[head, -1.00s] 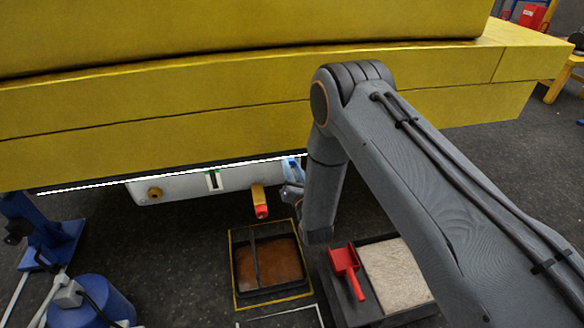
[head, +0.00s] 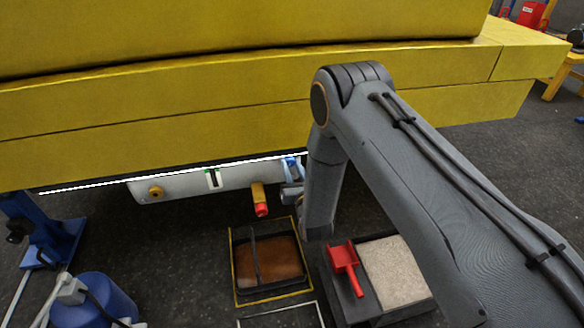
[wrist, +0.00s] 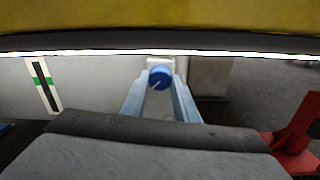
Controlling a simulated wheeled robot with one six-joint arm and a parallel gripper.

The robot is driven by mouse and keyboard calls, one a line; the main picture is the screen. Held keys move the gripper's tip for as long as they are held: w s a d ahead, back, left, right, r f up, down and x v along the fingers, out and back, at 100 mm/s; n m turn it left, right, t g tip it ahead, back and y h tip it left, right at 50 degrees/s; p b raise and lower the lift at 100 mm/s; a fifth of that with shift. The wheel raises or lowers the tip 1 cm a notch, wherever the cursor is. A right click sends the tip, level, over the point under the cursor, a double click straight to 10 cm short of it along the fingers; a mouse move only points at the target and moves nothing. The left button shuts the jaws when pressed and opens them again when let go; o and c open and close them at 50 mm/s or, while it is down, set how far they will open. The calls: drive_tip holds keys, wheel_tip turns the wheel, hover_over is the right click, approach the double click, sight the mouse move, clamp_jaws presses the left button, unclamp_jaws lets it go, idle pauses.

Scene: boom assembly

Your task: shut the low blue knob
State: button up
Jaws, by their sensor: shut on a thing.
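The low blue knob (wrist: 160,77) is in the upper middle of the wrist view, on the pale tank under the yellow boom. A light line shows on its face. My gripper (wrist: 161,84) has its two pale blue fingers on either side of the knob, shut on it.
The yellow boom (head: 150,120) hangs low above the tank. A yellow outlet with a red tip (head: 261,209) juts from the tank. Below are a tray of brown liquid (head: 272,262) and a red scoop (head: 345,264). A blue container (head: 95,302) stands at lower left.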

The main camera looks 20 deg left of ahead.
drive_tip(key=o, duration=1.1)
drive_tip(key=shift+c, duration=0.2)
drive_tip(key=shift+s, duration=0.1)
drive_tip(key=v, duration=0.7)
drive_tip(key=shift+s+d+p, duration=0.25)
drive_tip(key=shift+p, duration=0.1)
drive_tip(key=shift+w, duration=0.1)
